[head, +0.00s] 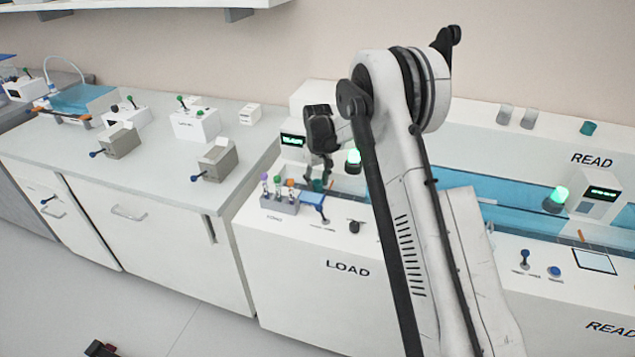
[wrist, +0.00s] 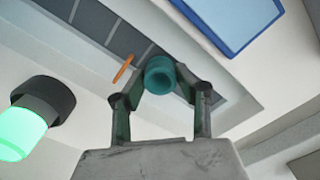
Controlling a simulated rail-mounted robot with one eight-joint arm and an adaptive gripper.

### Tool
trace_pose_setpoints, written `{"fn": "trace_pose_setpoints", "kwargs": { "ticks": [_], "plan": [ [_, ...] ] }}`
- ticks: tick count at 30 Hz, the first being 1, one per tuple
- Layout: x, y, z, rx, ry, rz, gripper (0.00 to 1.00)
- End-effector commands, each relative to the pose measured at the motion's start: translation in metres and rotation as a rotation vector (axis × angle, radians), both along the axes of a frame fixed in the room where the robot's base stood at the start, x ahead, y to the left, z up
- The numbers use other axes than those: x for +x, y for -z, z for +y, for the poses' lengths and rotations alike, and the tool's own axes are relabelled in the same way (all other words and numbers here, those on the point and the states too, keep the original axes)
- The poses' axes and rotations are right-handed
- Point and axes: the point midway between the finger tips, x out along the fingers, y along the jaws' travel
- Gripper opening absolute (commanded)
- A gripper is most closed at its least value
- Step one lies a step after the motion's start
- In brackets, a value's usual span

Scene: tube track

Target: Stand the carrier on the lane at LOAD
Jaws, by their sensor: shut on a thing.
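The carrier is a small teal cup (head: 318,185), held at the fingertips of my gripper (head: 319,178) in the head view. In the wrist view the carrier (wrist: 159,73) sits between the two fingertips (wrist: 162,84), its round open end facing the camera. My gripper is shut on it. Beyond it in the wrist view is the dark segmented lane (wrist: 95,22) in its pale channel. The carrier overlaps the lane in the picture; I cannot tell whether it touches it. The LOAD label (head: 348,268) is on the bench front below.
An orange marker (wrist: 124,69) stands at the lane beside the carrier. A lit green lamp (wrist: 25,132) and a blue-framed panel (wrist: 235,18) flank the channel. A rack of coloured-cap tubes (head: 279,202) stands left of my gripper. The READ station (head: 600,195) is at right.

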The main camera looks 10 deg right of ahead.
Motion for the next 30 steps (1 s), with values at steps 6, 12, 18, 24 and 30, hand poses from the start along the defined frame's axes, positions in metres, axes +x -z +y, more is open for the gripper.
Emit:
{"fn": "trace_pose_setpoints", "kwargs": {
  "ticks": [6,12,18,24,30],
  "plan": [
    [0.0,0.0,0.0,0.0,0.0,0.0,0.16],
    [0.0,0.0036,0.0,0.0,0.0,0.0,0.16],
    [0.0,0.0062,0.0,0.0,0.0,0.0,0.16],
    [0.0,0.0056,0.0,0.0,0.0,0.0,0.16],
    [0.0,0.0056,0.0,0.0,0.0,0.0,0.54]
  ]
}}
